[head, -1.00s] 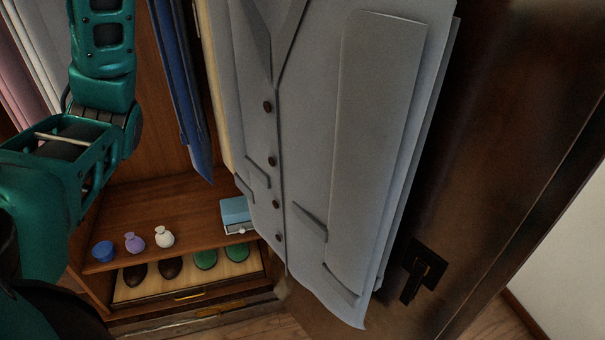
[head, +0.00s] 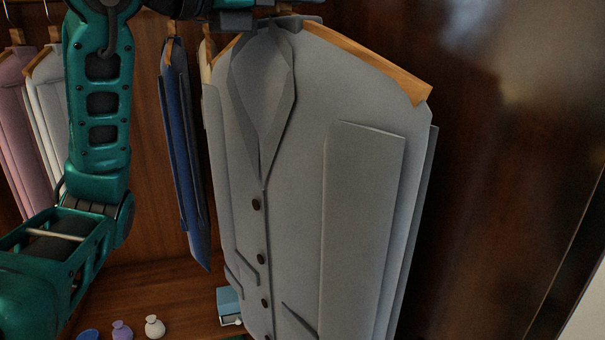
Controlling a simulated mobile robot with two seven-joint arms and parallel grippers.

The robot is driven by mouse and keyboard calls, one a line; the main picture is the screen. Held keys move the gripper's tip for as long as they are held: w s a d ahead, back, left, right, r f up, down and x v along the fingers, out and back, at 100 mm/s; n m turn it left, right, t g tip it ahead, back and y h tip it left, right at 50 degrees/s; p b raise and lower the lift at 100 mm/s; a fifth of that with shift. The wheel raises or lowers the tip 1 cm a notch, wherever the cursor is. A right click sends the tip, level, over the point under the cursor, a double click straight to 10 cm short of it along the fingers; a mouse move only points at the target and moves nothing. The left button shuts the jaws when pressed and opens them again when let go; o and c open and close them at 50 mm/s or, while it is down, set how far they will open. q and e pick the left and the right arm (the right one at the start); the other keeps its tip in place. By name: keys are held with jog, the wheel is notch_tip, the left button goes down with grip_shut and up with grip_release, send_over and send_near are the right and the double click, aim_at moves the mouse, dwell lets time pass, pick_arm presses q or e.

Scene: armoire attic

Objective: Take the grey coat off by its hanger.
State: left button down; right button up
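The grey coat (head: 300,170) hangs upright in the middle of the head view, its dark buttons facing me and its lower hem out of frame. Its wooden hanger (head: 370,65) shows along the right shoulder, with a small piece at the left shoulder. My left arm rises on the left and bends across the top edge. My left gripper (head: 280,14) is at the coat's collar, by the middle of the hanger. It covers the hook area, and its upper part is cut off, so I cannot tell whether its fingers are closed. My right gripper is out of view.
A blue garment (head: 182,150) hangs just left of the coat. White (head: 50,105) and pink (head: 22,130) garments hang farther left. A dark wooden panel (head: 500,150) stands close on the right. Below, a shelf (head: 185,290) holds small vases and a blue box (head: 229,304).

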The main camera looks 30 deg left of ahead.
pick_arm(q)
jog(key=shift+s+a+r, duration=0.1)
jog(key=shift+s, duration=0.2)
jog(key=shift+f, duration=0.2)
dwell(0.3)
jog(key=c, duration=0.9)
grip_release()
jog(key=shift+o, duration=1.1)
jog(key=shift+w+f, duration=0.1)
jog(key=shift+f, duration=0.1)
